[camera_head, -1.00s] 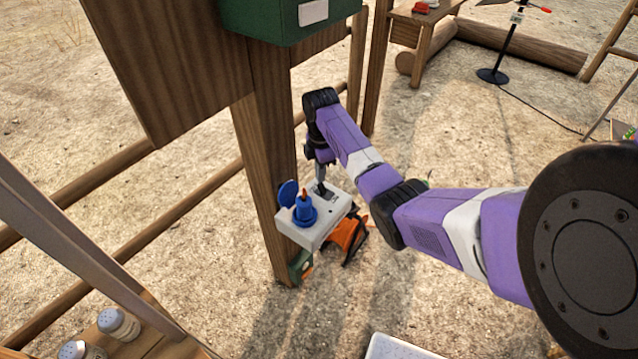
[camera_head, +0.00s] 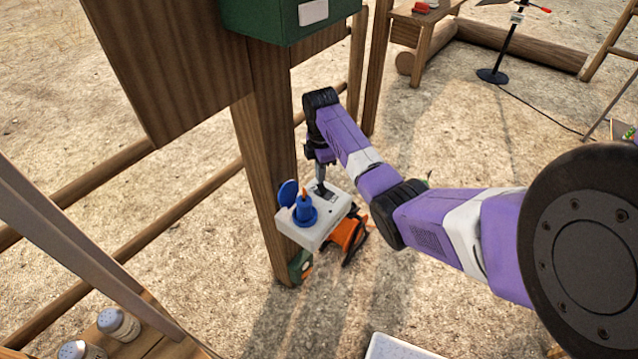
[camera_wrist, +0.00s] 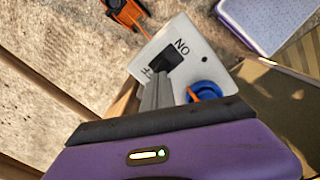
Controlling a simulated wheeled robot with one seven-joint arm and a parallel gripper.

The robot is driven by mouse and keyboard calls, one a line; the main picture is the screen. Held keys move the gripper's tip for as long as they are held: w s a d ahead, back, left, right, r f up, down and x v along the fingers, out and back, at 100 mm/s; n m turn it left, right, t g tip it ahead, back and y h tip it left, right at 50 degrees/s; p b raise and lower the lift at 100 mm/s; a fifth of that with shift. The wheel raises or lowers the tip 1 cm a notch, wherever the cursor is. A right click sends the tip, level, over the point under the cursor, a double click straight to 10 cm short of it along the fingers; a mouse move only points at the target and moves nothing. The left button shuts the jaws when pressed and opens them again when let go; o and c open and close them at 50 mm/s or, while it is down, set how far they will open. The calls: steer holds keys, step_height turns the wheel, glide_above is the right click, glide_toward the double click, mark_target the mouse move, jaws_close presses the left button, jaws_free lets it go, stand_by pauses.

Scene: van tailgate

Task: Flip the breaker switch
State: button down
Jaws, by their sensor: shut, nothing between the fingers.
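The breaker box (camera_head: 321,226) is a pale grey box on the wooden post, with a blue socket (camera_head: 304,212) and its open blue lid on top. In the wrist view, the black breaker switch (camera_wrist: 166,62) sits on the box's face (camera_wrist: 192,40), beside the letters "ON". My gripper (camera_head: 320,187) points down at the switch. In the wrist view my gripper (camera_wrist: 158,82) is shut and empty, its fingertips at the switch's near edge. The fingers hide part of the switch and the other lettering. I cannot tell whether they touch it or which way it is tipped.
Salt-shaker-like jars (camera_head: 118,324) stand on a ledge at lower left. Open sandy ground lies right.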

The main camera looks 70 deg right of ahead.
steer(key=shift+f+b, duration=0.4)
steer(key=shift+f, duration=0.4)
stand_by(0.4)
step_height(320, 180, up, 7)
steer(key=p, duration=0.7)
stand_by(0.8)
